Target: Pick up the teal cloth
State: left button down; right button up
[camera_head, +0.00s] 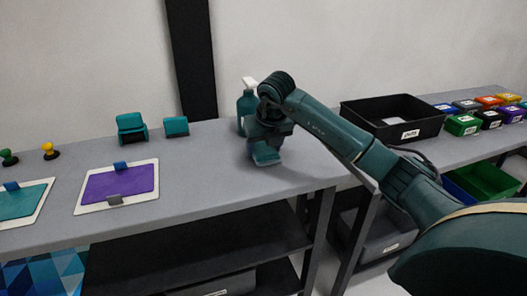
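My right arm reaches in from the right, and its gripper (265,155) points down just above the grey table, in front of the spray bottle. A small teal piece, which looks like the teal cloth (267,160), shows at the gripper's lower end. The arm and gripper are a similar dark teal, so I cannot tell whether the fingers are closed on it. My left gripper is not in view.
A teal spray bottle (246,102) stands right behind my gripper. A teal block (176,127) and a teal holder (131,127) stand to the left. A purple panel (119,183) lies in front. A black bin (391,120) and several coloured boxes are at right.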

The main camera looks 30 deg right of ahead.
aim_at(264, 148)
jog(key=c, duration=0.4)
notch_tip(264, 148, up, 10)
dwell(0.5)
